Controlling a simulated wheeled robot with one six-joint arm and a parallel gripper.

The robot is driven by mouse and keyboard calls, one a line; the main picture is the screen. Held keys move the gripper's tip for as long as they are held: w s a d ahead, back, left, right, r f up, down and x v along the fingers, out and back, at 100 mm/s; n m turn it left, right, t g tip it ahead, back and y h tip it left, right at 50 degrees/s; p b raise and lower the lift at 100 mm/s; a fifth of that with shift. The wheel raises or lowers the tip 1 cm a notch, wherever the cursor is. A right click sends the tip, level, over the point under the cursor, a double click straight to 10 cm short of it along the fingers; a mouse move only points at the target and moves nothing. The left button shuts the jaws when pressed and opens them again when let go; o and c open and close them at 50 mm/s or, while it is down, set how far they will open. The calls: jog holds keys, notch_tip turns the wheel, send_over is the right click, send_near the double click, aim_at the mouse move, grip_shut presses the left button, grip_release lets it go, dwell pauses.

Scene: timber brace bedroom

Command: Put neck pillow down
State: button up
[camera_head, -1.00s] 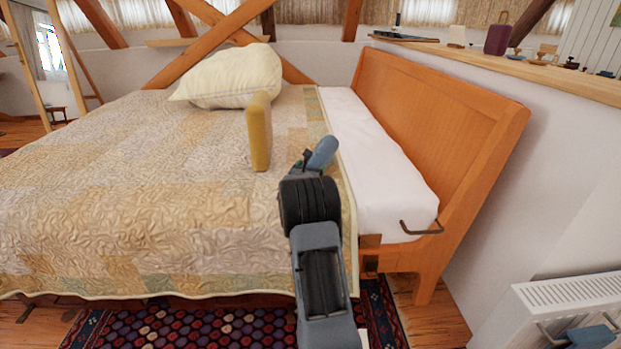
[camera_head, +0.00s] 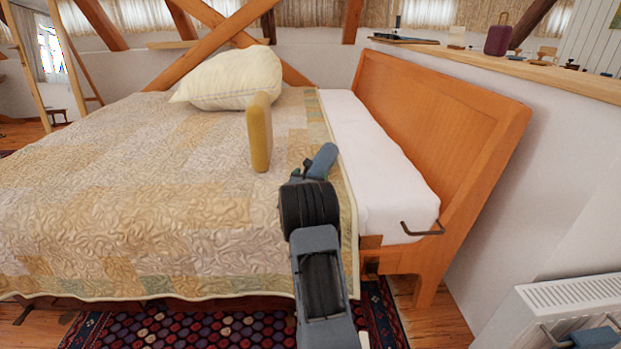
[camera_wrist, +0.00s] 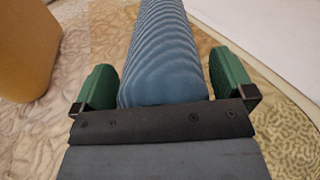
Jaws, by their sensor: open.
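The neck pillow, a blue ribbed roll, shows in the wrist view (camera_wrist: 162,50) and, small, in the head view (camera_head: 323,160). It lies lengthwise between the green fingers of my gripper (camera_wrist: 164,82). The fingers are apart on either side, with bedding visible in narrow gaps beside the pillow. In the head view my gripper (camera_head: 311,168) is over the bed's right part, near the white sheet. I cannot tell whether the pillow touches the quilted bedspread (camera_head: 130,220). Its near end is hidden by my gripper.
A yellow block (camera_head: 259,132) stands upright on the bedspread, left of my gripper. A cream pillow (camera_head: 235,80) lies farther back. The wooden headboard (camera_head: 435,130) rises to the right beyond the white sheet (camera_head: 375,160). The bed's left part is clear.

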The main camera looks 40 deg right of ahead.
jog(key=shift+r, duration=0.15)
jog(key=p+v, duration=0.2)
jog(key=v, duration=0.9)
jog(key=shift+a, duration=0.15)
jog(key=s+a+r+m+g+y, duration=0.3)
jog(key=s+a+m+g, duration=0.5)
jog(key=s+m, duration=0.45)
jog(key=s+a+m+y, duration=0.3)
jog(key=a+y, duration=0.1)
jog(key=a, duration=0.4)
jog(key=s+a+m+t+y, duration=0.1)
jog(key=s+a+m+y, duration=0.2)
jog(key=a, duration=0.5)
jog(key=s+a+m+t+y, duration=0.1)
jog(key=s+a+m+y, duration=0.2)
jog(key=a, duration=0.6)
jog(key=f+m+y, duration=0.1)
jog(key=m+y, duration=0.1)
jog(key=shift+y, duration=0.4)
